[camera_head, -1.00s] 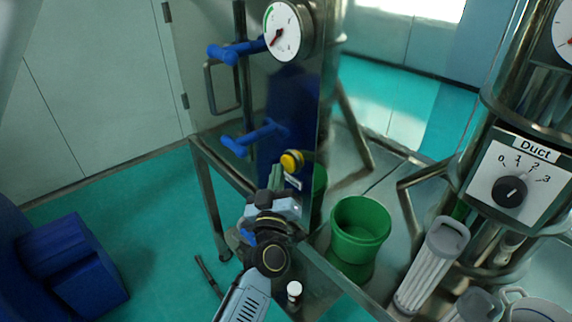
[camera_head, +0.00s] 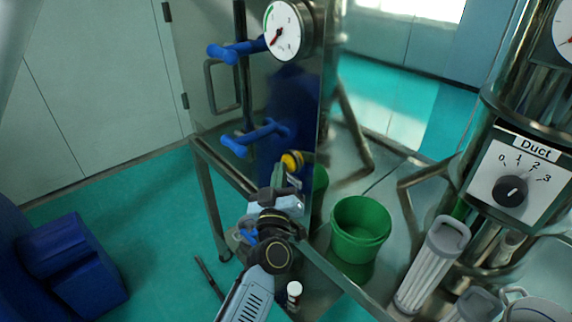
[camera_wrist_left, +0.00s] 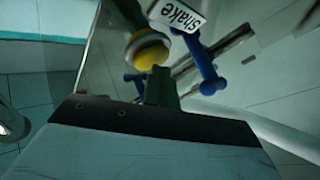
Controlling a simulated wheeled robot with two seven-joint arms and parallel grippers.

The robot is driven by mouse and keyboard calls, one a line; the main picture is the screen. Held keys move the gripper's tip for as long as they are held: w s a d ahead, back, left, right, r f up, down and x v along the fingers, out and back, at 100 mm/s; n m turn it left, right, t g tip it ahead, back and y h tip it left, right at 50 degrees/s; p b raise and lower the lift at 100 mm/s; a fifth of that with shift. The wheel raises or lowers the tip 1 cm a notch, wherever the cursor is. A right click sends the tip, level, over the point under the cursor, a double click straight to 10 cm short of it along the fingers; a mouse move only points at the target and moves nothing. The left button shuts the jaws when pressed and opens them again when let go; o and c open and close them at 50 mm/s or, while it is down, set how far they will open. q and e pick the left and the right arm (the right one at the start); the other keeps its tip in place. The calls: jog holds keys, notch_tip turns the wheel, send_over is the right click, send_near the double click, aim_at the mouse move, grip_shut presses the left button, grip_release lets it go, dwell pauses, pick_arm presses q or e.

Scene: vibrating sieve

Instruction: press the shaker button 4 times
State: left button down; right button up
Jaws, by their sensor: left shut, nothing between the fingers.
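The yellow round shaker button (camera_head: 292,160) sits on the edge of the steel cabinet, below the blue handles. In the left wrist view the yellow button (camera_wrist_left: 148,52) is at upper middle, beside a white label reading "shake" (camera_wrist_left: 178,14). My left gripper (camera_head: 279,174) is shut and empty, its tips just below and left of the button. In the left wrist view its closed fingers (camera_wrist_left: 162,86) overlap the button's lower right edge. I cannot tell whether they touch it. My right gripper is not in view.
A gauge (camera_head: 286,31) and blue handles (camera_head: 255,137) are on the cabinet. A "Duct" dial panel (camera_head: 515,186) and white filter cartridges (camera_head: 432,266) are farther right. A blue block (camera_head: 72,262) is at lower left.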

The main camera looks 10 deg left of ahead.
pick_arm(q)
jog(key=shift+w+d, duration=0.35)
jog(key=shift+w, duration=0.05)
dwell(0.4)
jog(key=shift+s+a, duration=0.1)
dwell(0.3)
jog(key=shift+s+a+p, duration=0.5)
jog(key=shift+s+a, duration=0.15)
jog(key=shift+s, duration=0.2)
jog(key=s+a+p, duration=0.1)
jog(key=s, duration=0.1)
jog(key=s+a+p, duration=0.1)
jog(key=s+a, duration=0.1)
jog(key=shift+a, duration=0.15)
dwell(2.5)
